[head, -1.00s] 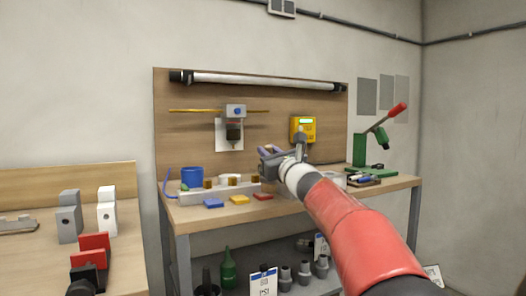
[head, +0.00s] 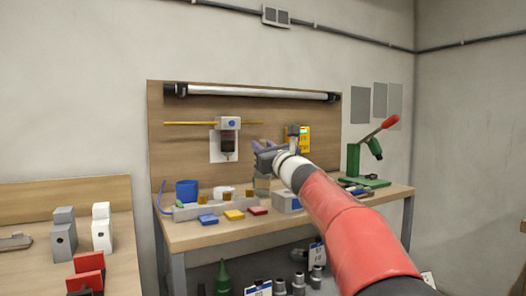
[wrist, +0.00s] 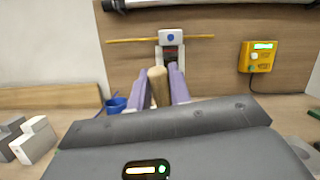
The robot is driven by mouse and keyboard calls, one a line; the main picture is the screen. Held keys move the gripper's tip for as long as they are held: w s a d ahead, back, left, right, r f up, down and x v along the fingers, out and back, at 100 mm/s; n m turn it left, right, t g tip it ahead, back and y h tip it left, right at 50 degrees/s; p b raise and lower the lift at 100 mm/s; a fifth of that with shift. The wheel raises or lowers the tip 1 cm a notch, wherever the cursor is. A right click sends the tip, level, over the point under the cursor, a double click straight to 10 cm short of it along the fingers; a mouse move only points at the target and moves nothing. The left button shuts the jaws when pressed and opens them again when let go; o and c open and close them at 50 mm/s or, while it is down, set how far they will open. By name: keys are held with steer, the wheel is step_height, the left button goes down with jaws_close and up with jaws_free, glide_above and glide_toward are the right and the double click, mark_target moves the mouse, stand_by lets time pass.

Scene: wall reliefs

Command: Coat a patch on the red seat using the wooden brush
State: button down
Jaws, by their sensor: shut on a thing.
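My gripper (head: 264,148) is raised above the workbench, in front of the wooden backboard. In the wrist view its purple fingers (wrist: 160,86) are shut on a rounded wooden handle, which I take for the wooden brush (wrist: 158,88). The bristles cannot be made out. A small red block (head: 257,211), possibly the red seat, lies on the bench's front edge, right of a yellow block (head: 234,215) and a blue block (head: 208,219). It is below my gripper and apart from it. The wrist view does not show it.
A blue cup (head: 187,191) and a pale rack (head: 200,211) stand behind the blocks. A grey box (head: 287,203) is right of them. A green lever press (head: 365,160) stands at the bench's right end. A yellow meter (wrist: 258,56) hangs on the backboard. Red stepped blocks (head: 88,265) are on the left bench.

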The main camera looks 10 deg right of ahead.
steer(key=shift+r, duration=1.55)
steer(key=shift+a, duration=0.1)
